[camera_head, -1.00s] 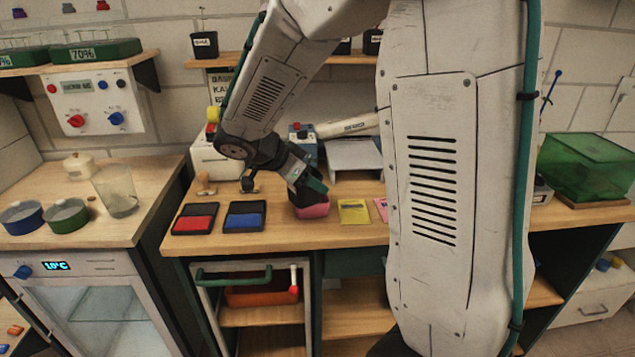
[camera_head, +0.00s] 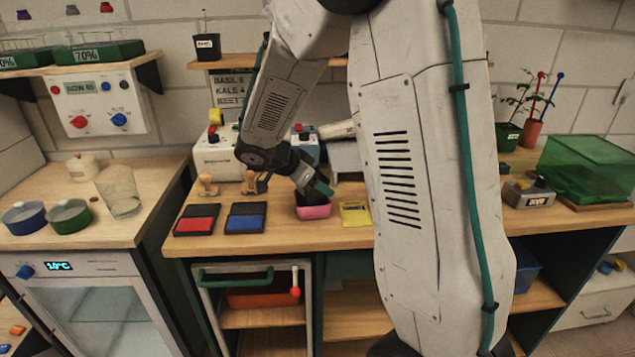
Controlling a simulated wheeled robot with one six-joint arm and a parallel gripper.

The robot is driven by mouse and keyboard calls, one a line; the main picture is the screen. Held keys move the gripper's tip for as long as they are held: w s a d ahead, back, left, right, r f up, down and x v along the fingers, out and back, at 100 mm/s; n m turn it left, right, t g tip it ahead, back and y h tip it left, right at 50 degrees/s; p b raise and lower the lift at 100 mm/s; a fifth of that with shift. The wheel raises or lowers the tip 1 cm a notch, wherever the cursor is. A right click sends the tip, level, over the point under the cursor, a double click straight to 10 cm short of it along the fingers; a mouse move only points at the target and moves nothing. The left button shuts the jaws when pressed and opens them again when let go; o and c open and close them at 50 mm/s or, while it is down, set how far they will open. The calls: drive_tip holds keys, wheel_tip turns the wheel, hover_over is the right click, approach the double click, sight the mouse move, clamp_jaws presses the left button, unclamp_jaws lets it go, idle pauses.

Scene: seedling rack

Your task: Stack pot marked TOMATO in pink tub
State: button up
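The pink tub (camera_head: 314,212) stands on the wooden bench near its front edge, right of the blue ink pad. A dark pot (camera_head: 308,199) sits in the tub, its lower part hidden by the pink wall. No TOMATO marking can be read on it. My gripper (camera_head: 322,188), with green fingertips, is just above the pot's rim at the right. Its fingers overlap the rim in view, so I cannot tell whether they touch the pot or how far apart they are.
Red (camera_head: 197,219) and blue (camera_head: 246,217) ink pads lie left of the tub, a yellow card (camera_head: 355,213) right of it. Wooden-handled stamps (camera_head: 256,182) stand behind. A potted plant (camera_head: 508,136) and green clear box (camera_head: 590,168) are at right. My arm hides the bench middle.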

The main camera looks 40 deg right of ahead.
drive_tip(key=shift+f, duration=0.3)
drive_tip(key=o, duration=1.1)
drive_tip(key=shift+r, duration=0.1)
drive_tip(key=shift+r, duration=0.3)
drive_tip(key=s+v, duration=0.1)
drive_tip(key=v, duration=1)
drive_tip(key=s+a+r+n+y, duration=0.1)
drive_tip(key=s+a+n+y, duration=0.2)
drive_tip(key=s+n, duration=0.3)
drive_tip(key=s+a+r+n+t+y, duration=0.1)
drive_tip(key=s+a+n+y, duration=0.2)
drive_tip(key=s+n, duration=0.3)
drive_tip(key=s+a+r+n+t+y, duration=0.1)
drive_tip(key=s+a+n+y, duration=0.2)
drive_tip(key=s+n, duration=0.4)
drive_tip(key=shift+s+a+r, duration=0.1)
drive_tip(key=shift+s+a, duration=0.1)
drive_tip(key=shift+s, duration=1.7)
drive_tip(key=shift+s+a+r, duration=0.1)
drive_tip(key=shift+s+a, duration=0.1)
drive_tip(key=shift+s, duration=1.7)
